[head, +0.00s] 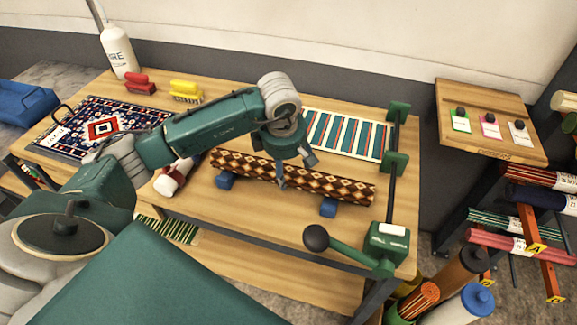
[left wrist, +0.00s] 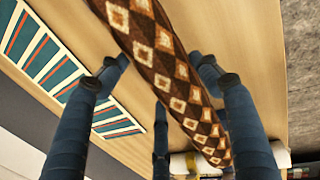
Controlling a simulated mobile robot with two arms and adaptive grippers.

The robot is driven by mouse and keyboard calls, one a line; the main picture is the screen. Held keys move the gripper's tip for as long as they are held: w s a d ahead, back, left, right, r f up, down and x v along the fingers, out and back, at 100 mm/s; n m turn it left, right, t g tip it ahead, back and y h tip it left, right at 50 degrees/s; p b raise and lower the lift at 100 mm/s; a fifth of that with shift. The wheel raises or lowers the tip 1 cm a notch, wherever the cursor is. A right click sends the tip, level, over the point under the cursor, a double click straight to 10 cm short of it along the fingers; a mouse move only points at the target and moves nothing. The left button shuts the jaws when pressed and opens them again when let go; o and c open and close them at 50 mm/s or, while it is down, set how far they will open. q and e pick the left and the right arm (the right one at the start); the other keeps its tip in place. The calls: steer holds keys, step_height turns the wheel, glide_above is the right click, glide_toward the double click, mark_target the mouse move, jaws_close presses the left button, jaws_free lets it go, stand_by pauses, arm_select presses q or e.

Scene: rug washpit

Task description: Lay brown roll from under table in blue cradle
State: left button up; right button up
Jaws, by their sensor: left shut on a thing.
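The brown roll (head: 335,187), with a brown and cream diamond pattern, lies lengthwise over the table. The blue cradle shows as two blue blocks, one under the roll's left part (head: 226,181) and one under its right part (head: 328,207). The roll is on or just above them; I cannot tell if it rests fully. My left gripper (head: 295,170) is shut on the roll near its middle, from above. In the left wrist view the roll (left wrist: 165,55) runs between the fingers (left wrist: 162,68). My right gripper is not in view.
A green clamp with a black-knobbed lever (head: 350,250) stands at the table's right end. A striped rug (head: 345,135) lies behind the roll, a patterned rug (head: 100,128) at left. A white-and-red roll (head: 173,178) lies near the roll's left end. A lower shelf (head: 270,270) runs below.

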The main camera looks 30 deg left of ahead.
mark_target(285, 175)
arm_select(q)
steer(key=shift+f, duration=0.2)
steer(key=o, duration=1.6)
steer(key=shift+f, duration=0.15)
steer(key=shift+o, duration=0.2)
steer(key=b+v, duration=0.2)
steer(key=v, duration=1)
